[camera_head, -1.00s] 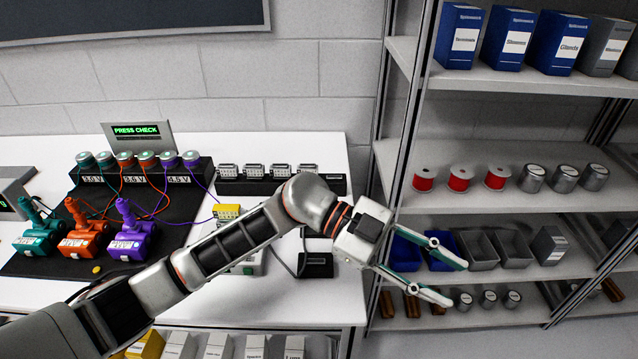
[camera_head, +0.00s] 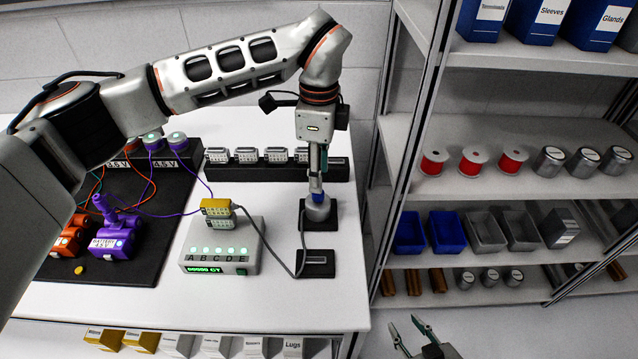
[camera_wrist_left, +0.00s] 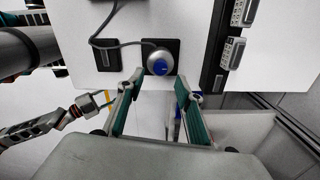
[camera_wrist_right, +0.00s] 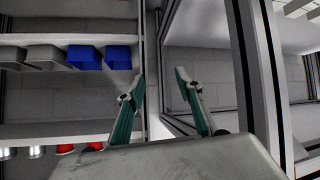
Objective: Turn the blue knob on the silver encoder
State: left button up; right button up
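The silver encoder (camera_head: 317,212) with its blue knob (camera_head: 317,196) stands upright on a black base on the white table. My left gripper (camera_head: 317,182) points straight down just above it. In the left wrist view the left gripper (camera_wrist_left: 157,84) is open, and the blue knob (camera_wrist_left: 160,67) on the silver encoder (camera_wrist_left: 150,54) shows beyond the gap between the fingertips; I cannot tell if they touch it. My right gripper (camera_head: 405,330) is open and empty, low at the bottom of the head view, away from the table. It also shows open in the right wrist view (camera_wrist_right: 160,82).
A cable joins the encoder area to a grey box (camera_head: 222,250) with a green display and lettered lights. A black connector rack (camera_head: 275,170) lies behind. Purple (camera_head: 115,238) and orange (camera_head: 68,240) devices sit at left. Shelving (camera_head: 410,150) stands close at right.

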aim_at(318, 195)
pick_arm(q)
jog(key=shift+f+p, duration=0.45)
jog(key=shift+f, duration=2.15)
grip_shut()
